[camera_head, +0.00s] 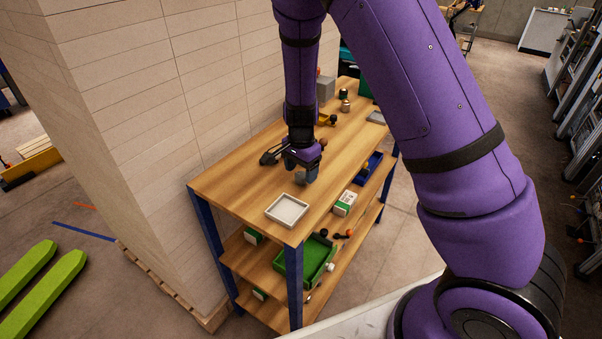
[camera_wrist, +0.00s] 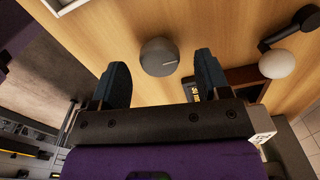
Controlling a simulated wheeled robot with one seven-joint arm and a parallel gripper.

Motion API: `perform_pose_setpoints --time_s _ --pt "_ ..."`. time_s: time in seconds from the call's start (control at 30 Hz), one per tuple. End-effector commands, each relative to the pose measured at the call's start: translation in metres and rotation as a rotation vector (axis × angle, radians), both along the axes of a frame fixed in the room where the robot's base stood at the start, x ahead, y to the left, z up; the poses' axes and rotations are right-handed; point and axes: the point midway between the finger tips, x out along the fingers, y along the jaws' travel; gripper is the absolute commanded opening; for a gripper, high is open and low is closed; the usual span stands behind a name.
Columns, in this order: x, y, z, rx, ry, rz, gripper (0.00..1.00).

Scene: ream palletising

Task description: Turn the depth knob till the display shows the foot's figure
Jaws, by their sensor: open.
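A dark grey round knob (camera_wrist: 158,57) with a small white mark lies between my gripper's fingers in the wrist view, with a gap on each side. My gripper (camera_head: 300,169) points down over the bench, open, its two blue fingers apart. In the wrist view a dark panel with yellow characters (camera_wrist: 194,92), perhaps the display, shows just behind the right finger. My gripper's body hides part of it and I cannot read a figure. I cannot make out the foot.
A white ball on a black arm (camera_wrist: 278,63) is right of the fingers. A stacked pale wall (camera_head: 140,100) stands left.

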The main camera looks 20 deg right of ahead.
Motion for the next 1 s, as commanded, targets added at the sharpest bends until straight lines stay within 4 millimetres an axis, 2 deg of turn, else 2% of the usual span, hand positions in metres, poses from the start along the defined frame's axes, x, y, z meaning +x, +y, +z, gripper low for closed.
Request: perform_pose_setpoints --time_s 0.2,0.47,0.7,1.0 --pt "-0.0003 0.0002 -0.0134 0.000 0.000 0.001 0.70" --pt "-0.0001 0.0003 -0.0140 0.000 -0.001 0.001 0.70" --pt "-0.0001 0.0003 -0.0138 0.000 -0.001 0.001 0.20" --pt "0.0001 -0.0002 -0.0136 0.000 -0.001 0.028 0.20"
